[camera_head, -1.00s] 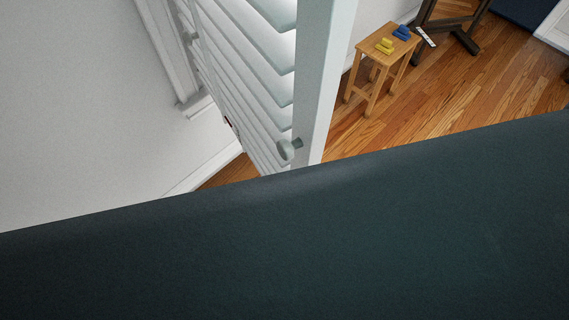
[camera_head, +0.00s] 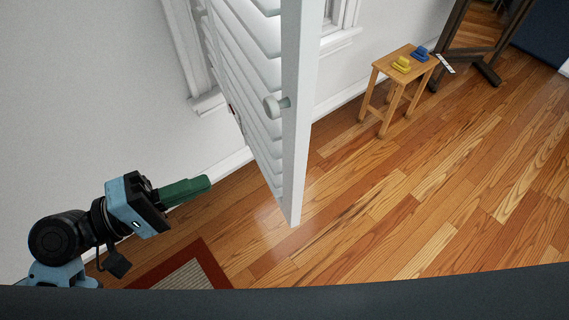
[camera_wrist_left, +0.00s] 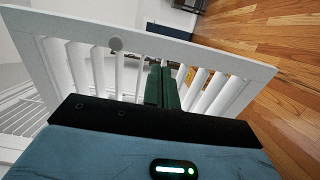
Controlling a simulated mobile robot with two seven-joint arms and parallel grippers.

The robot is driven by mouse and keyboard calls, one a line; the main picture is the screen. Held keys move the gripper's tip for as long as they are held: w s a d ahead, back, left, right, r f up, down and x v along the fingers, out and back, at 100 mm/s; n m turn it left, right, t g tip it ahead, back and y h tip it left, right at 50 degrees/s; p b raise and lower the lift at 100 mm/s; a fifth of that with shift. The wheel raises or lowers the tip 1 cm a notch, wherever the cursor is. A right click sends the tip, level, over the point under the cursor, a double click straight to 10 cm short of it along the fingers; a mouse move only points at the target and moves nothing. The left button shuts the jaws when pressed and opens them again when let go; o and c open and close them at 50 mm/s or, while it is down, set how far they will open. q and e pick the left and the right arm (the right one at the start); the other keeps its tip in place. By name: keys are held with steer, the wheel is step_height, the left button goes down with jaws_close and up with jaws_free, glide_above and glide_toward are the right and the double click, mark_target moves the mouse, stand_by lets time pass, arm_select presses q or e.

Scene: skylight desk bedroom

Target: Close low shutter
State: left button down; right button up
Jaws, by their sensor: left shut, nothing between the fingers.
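The white louvred shutter (camera_head: 262,95) stands swung out from the wall, seen nearly edge-on in the head view. I cannot tell whether the fingers touch the slats. My right gripper is out of view.
The window frame and sill (camera_head: 208,102) are on the wall behind the shutter. A wooden stool (camera_head: 391,74) with blue and yellow items stands at the right, beside a dark-framed mirror (camera_head: 478,30). A red-edged rug (camera_head: 215,262) lies below. The wooden floor (camera_head: 400,200) is otherwise clear.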

arm_select(q)
steer(key=p, duration=0.3)
glide_toward(292, 148)
steer(key=x, duration=0.5)
steer(key=shift+d+r, duration=0.2)
steer(key=shift+w+d+f, duration=0.1)
steer(key=shift+w+d, duration=0.05)
steer(key=shift+d, duration=0.5)
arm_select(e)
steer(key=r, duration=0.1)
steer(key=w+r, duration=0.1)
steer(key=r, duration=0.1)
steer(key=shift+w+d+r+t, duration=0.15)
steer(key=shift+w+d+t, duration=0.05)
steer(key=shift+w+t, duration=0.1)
arm_select(q)
steer(key=shift+w, duration=0.1)
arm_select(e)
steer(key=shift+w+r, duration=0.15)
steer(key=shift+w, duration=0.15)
